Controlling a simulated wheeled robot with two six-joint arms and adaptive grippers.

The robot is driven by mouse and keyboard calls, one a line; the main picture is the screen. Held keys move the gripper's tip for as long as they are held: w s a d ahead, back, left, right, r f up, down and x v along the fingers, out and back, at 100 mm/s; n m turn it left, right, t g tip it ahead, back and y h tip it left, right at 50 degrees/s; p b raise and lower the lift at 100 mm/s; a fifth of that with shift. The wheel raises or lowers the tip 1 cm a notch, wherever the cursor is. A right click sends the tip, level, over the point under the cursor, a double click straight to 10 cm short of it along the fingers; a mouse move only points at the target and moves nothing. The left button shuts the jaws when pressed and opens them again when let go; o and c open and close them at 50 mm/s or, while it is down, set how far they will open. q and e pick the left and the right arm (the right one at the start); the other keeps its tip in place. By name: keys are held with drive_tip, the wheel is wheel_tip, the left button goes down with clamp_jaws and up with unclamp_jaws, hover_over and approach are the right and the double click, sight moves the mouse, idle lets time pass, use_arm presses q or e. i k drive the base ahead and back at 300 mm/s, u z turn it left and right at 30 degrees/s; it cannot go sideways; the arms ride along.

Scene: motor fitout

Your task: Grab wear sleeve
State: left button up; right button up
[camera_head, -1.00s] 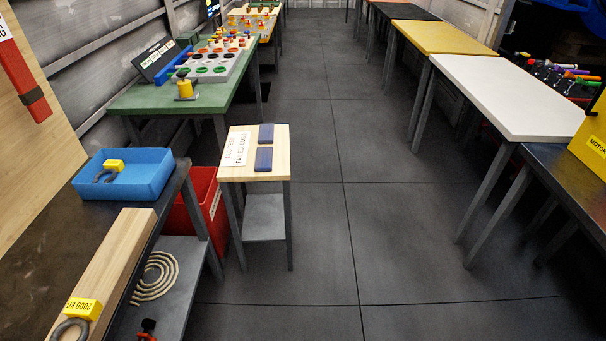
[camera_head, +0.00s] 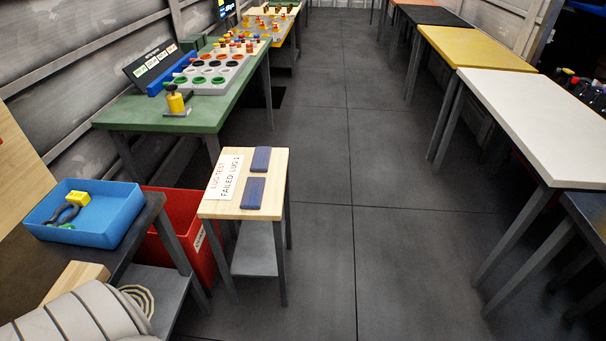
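I cannot make out a wear sleeve for certain in the head view. The green table (camera_head: 128,115) at the upper left bears a pale grey rack (camera_head: 213,76) with coloured round places and several small red, orange and blue parts, too small to name. A yellow part (camera_head: 177,103) stands on a grey base at that table's near edge. Neither of my grippers is in view. A white ribbed shape, possibly my own arm, covers the lower left corner.
A small wooden stand (camera_head: 272,170) holds two blue blocks and a "LUG TEST FAILED" sign. A red bin (camera_head: 165,203) and a blue tray (camera_head: 122,222) with shackle-like parts lie left of it. A white-topped table (camera_head: 540,120) stands right. The aisle floor (camera_head: 370,180) is clear.

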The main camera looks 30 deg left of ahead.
sight(252, 194)
drive_tip(key=u, duration=0.3)
drive_tip(key=i, duration=1.1)
drive_tip(key=u, duration=0.65)
